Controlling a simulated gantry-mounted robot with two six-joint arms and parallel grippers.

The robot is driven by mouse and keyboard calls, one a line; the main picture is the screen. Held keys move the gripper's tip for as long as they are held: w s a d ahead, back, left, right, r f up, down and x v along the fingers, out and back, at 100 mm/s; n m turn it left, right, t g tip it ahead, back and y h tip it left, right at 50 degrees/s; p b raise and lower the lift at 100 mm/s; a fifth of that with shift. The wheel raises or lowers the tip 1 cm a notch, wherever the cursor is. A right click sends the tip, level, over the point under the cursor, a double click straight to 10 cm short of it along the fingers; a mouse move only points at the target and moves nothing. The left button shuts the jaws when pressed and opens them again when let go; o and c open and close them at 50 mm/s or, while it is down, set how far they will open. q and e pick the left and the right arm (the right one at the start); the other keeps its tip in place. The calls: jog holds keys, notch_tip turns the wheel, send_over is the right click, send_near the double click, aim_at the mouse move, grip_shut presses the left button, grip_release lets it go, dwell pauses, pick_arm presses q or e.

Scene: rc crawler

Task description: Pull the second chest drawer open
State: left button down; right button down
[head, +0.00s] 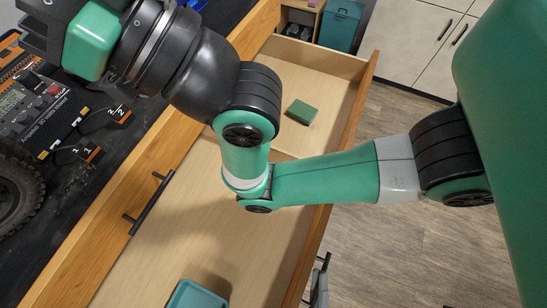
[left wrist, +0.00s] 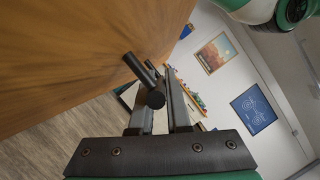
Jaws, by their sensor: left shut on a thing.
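A wooden drawer (head: 330,95) of the chest stands pulled out far enough to show its pale interior in the head view. A closed wooden front with a black bar handle (head: 148,203) sits above it on the left. In the left wrist view, my left gripper (left wrist: 157,82) is shut on a black bar handle (left wrist: 136,68) that sticks out from a wooden front (left wrist: 80,55). The handle's round end shows between the fingers. Green and black arm links cross the head view and hide part of the drawer; the left jaws are not clear there. My right gripper does not show.
The open drawer holds a small green block (head: 301,111) and a teal container (head: 195,295). The black chest top (head: 55,230) carries a tire (head: 18,195) and an orange-black device (head: 40,110). White cabinets (head: 415,45) stand beyond clear floor (head: 385,245) at right.

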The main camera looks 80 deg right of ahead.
pick_arm(q)
jog(key=c, duration=0.9)
grip_release()
